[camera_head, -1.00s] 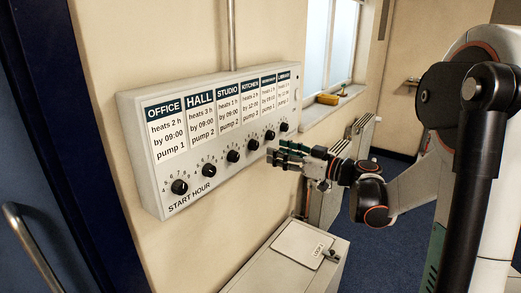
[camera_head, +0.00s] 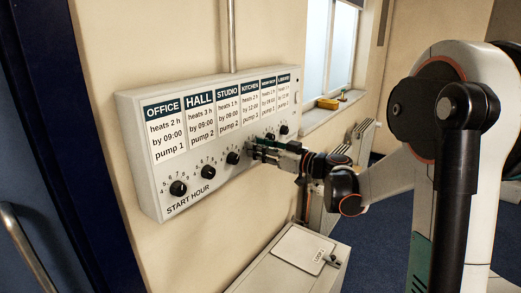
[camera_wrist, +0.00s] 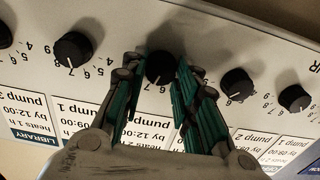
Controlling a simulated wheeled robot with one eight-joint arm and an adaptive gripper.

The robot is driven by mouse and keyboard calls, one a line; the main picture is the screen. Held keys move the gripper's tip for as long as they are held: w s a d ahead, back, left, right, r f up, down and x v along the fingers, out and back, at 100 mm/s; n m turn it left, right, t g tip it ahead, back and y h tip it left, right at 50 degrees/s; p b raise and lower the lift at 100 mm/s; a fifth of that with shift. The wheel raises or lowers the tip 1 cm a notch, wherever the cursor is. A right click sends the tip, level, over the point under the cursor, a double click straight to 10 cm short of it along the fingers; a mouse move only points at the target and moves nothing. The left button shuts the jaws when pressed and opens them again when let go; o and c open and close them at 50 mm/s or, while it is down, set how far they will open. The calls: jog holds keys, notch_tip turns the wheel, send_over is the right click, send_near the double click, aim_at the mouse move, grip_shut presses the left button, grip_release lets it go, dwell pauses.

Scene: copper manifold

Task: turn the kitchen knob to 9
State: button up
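The kitchen knob (camera_wrist: 160,67) is black and round, with printed numbers around it. In the wrist view, which is upside down, it sits between the two green-padded fingers of my gripper (camera_wrist: 158,72). The fingers are apart, one on each side; I cannot tell whether either touches the knob. Its pointer is hard to read; a 7 is printed just below it. In the head view my gripper (camera_head: 255,151) is at the panel below the KITCHEN label (camera_head: 250,87) and hides that knob.
The studio knob (camera_wrist: 237,83) is close to the right finger in the wrist view, and another knob (camera_wrist: 72,48) is on the left. The grey panel (camera_head: 150,195) is on the wall. A grey box (camera_head: 290,262) stands below it. A window ledge (camera_head: 325,115) is behind.

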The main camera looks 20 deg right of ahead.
jog(key=shift+c, duration=0.9)
jog(key=m+p, duration=0.1)
jog(key=m, duration=1.1)
jog(key=shift+d+p, duration=0.15)
jog(key=shift+p, duration=0.15)
jog(key=shift+f, duration=0.1)
jog(key=o, duration=1.1)
jog(key=shift+w, duration=0.1)
jog(key=shift+c, duration=0.2)
